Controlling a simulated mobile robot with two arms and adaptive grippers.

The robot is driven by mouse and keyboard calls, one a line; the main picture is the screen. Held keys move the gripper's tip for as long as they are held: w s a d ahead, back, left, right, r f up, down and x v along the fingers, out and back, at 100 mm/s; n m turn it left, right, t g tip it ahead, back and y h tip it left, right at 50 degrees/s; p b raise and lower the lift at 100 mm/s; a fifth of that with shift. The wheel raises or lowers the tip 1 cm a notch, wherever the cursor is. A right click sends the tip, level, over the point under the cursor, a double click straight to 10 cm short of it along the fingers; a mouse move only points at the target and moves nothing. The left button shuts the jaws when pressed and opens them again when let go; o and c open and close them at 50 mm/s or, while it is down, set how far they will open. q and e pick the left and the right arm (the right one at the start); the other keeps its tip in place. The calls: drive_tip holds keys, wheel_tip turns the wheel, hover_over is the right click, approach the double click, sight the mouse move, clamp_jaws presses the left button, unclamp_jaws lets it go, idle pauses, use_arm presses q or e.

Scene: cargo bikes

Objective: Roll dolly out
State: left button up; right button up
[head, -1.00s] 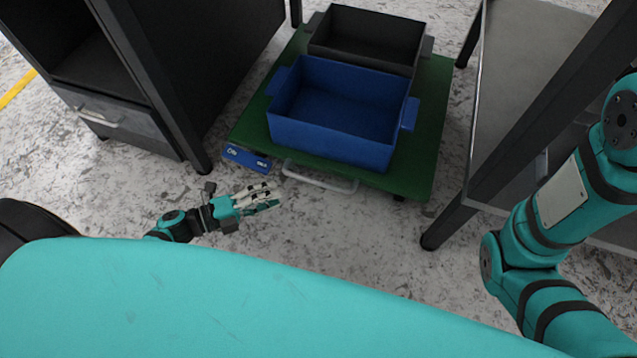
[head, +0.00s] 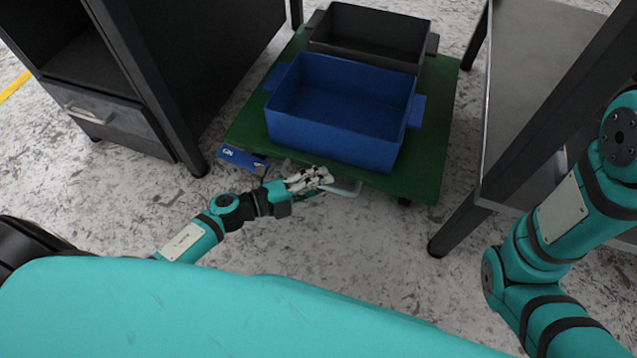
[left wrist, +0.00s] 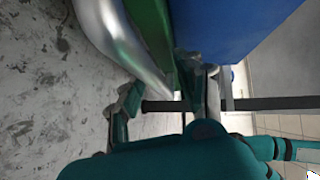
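The dolly is a low green platform (head: 437,120) on the floor between two pieces of furniture. It carries a blue bin (head: 335,140) in front and a black bin (head: 370,35) behind. A pale metal handle (head: 347,189) sticks out from its near edge. My left gripper (head: 318,178) is at the handle, covering its left part. In the left wrist view, the handle (left wrist: 118,42) runs down toward the space between the parted fingers (left wrist: 163,95), beside the green edge (left wrist: 152,28). Whether they touch it is unclear. My right gripper is out of view; only its arm shows.
A dark cabinet (head: 120,118) with a drawer stands left of the dolly, and a metal-topped table (head: 530,70) stands right. A blue tag-like part (head: 242,158) sits at the dolly's near left corner. Speckled floor (head: 370,250) in front is clear.

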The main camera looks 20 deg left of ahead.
use_arm(q)
clamp_jaws()
drive_tip(key=shift+s+f, duration=0.1)
drive_tip(key=shift+s, duration=0.05)
